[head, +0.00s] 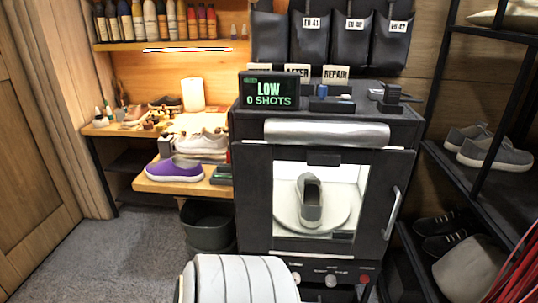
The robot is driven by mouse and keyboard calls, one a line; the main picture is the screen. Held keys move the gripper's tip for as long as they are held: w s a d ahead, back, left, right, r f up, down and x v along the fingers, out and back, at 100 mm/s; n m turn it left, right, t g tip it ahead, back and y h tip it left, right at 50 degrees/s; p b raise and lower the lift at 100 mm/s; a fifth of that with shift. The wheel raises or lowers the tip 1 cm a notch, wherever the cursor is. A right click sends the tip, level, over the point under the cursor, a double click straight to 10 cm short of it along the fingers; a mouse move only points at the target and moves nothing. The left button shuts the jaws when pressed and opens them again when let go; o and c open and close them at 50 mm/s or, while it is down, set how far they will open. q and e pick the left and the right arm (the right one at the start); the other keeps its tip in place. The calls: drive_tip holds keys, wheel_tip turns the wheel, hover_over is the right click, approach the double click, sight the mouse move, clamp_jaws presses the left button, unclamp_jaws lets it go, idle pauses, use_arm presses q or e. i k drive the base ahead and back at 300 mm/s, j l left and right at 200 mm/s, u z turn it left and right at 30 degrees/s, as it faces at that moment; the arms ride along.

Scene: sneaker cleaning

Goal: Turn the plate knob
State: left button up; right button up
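A black cabinet (250,190) with a glass door stands in the middle. Inside, a grey sneaker (310,200) sits on a round white plate (338,212). A strip of controls runs under the door: a pale knob at the left (296,278), a pale knob in the middle (331,281) and a red control at the right (364,279). Their small labels are too blurred to tell which one is the plate knob. A white, dark-striped part of my own body covers the area left of the controls. Neither gripper is in view.
The door looks closed, with a handle (391,212) at its right. A display (268,91) on top reads "LOW 0 SHOTS". A purple shoe (174,170) lies on the left bench, above a dark bin (209,226). A shoe rack (455,165) stands at the right. Carpet at left is clear.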

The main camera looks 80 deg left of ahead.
sight(297, 277)
drive_tip(key=u, duration=2)
